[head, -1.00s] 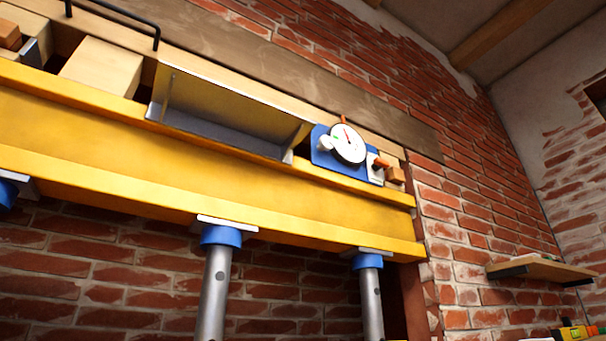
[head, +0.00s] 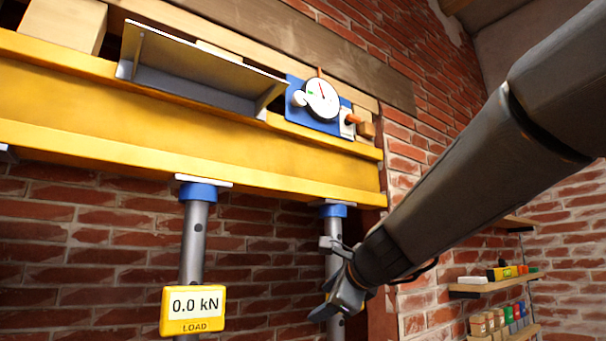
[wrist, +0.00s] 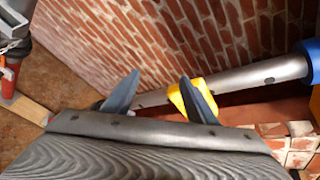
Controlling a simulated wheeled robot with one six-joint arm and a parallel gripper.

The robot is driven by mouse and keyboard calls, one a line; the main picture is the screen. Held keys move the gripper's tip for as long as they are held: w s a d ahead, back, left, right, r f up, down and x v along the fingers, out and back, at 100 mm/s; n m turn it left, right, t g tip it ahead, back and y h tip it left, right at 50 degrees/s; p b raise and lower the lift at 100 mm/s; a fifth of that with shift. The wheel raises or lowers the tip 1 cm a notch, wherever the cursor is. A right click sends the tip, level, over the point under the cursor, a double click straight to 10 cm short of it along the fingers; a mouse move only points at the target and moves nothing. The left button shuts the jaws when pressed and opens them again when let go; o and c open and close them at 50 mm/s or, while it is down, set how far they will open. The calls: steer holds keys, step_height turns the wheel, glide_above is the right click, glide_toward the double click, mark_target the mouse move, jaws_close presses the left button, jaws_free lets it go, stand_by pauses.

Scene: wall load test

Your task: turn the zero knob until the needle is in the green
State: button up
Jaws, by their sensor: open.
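The dial gauge (head: 322,98) is on a blue plate (head: 295,117) at the right end of the yellow beam. Its face is white, with a thin needle pointing roughly up and a small green mark on the left; the exact reading is too small to tell. A white round knob (head: 299,98) sits at the dial's left, and an orange-tipped part (head: 353,119) at its right; I cannot tell which is the zero knob. My gripper (head: 324,280) is open and empty, well below the gauge, near the right prop. Its spread fingers show in the wrist view (wrist: 160,80).
The yellow beam (head: 200,128) stands on steel props (head: 194,240) with blue collars. A yellow load display (head: 193,325) reads 0.0 kN. An angled grey metal piece (head: 190,75) sits left of the gauge. Shelves (head: 490,285) with small items are at right.

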step_height(320, 180, up, 21)
steer(key=s+a+m+t+y+p, duration=0.1)
steer(key=a+m+t+y+p, duration=0.1)
steer(key=m+t, duration=0.35)
steer(key=m+t+y+p, duration=0.1)
steer(key=m+t+p, duration=0.15)
steer(key=m, duration=0.95)
glide_toward(301, 99)
steer(key=shift+n, duration=0.25)
steer(key=p+x, duration=0.1)
steer(key=x, duration=0.7)
